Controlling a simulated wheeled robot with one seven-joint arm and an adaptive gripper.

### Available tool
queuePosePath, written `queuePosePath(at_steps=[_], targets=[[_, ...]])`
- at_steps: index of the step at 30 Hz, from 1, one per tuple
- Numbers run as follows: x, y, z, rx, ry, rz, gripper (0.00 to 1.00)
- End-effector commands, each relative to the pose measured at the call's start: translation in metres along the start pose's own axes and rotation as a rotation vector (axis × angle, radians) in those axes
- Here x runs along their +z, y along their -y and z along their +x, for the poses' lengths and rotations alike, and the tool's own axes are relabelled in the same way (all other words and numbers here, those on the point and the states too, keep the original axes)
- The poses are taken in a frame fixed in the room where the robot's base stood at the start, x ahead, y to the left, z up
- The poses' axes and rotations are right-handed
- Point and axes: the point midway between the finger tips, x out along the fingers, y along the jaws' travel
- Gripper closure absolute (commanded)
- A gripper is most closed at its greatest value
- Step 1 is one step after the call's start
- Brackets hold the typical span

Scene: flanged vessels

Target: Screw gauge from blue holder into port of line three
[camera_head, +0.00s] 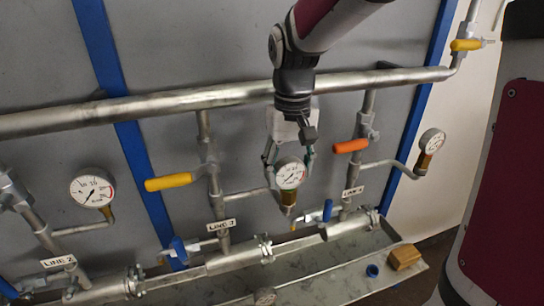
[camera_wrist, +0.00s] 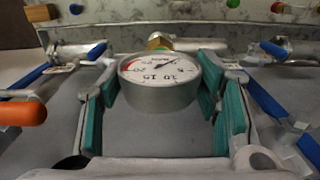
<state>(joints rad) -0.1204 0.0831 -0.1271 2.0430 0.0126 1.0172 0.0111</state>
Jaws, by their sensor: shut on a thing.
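A round white-faced gauge (camera_head: 290,173) with a brass stem (camera_head: 289,198) hangs upright, stem down, in my gripper (camera_head: 288,160). In the wrist view, the teal finger pads press on both sides of the gauge (camera_wrist: 160,80). The brass (camera_wrist: 158,40) shows beyond its rim. Line three, by its label (camera_head: 221,225), has a thin side pipe (camera_head: 247,194) that runs right to an elbow (camera_head: 288,211) just below the stem. The stem is in line with this port; I cannot tell how far it is seated. The blue holder (camera_head: 372,270) stands empty on the ledge.
A gauge (camera_head: 92,189) sits on line two and another (camera_head: 432,141) on the right-hand line. A yellow handle (camera_head: 168,182) and an orange handle (camera_head: 350,146) flank my gripper. A wooden block (camera_head: 404,257) lies near the holder. A thick pipe (camera_head: 180,100) crosses behind my arm.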

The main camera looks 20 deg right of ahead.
Motion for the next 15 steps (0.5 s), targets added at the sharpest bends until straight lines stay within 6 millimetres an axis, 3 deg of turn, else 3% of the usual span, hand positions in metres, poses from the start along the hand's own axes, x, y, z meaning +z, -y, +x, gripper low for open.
queuePosePath(at_steps=[4,5,10,11,13,15], targets=[[-0.0003,-0.0002,0.0,0.0,-0.001,0.211,0.91],[-0.0002,-0.0002,0.0001,0.0,-0.001,0.252,0.98],[0.0002,0.0002,0.0002,-0.001,0.0,0.392,0.99],[0.0001,0.0003,0.0002,-0.002,0.0,0.389,0.33],[0.0,0.0003,0.0002,-0.001,0.0,0.387,0.18],[-0.0001,0.0002,0.0002,-0.001,0.0,0.386,0.17]])
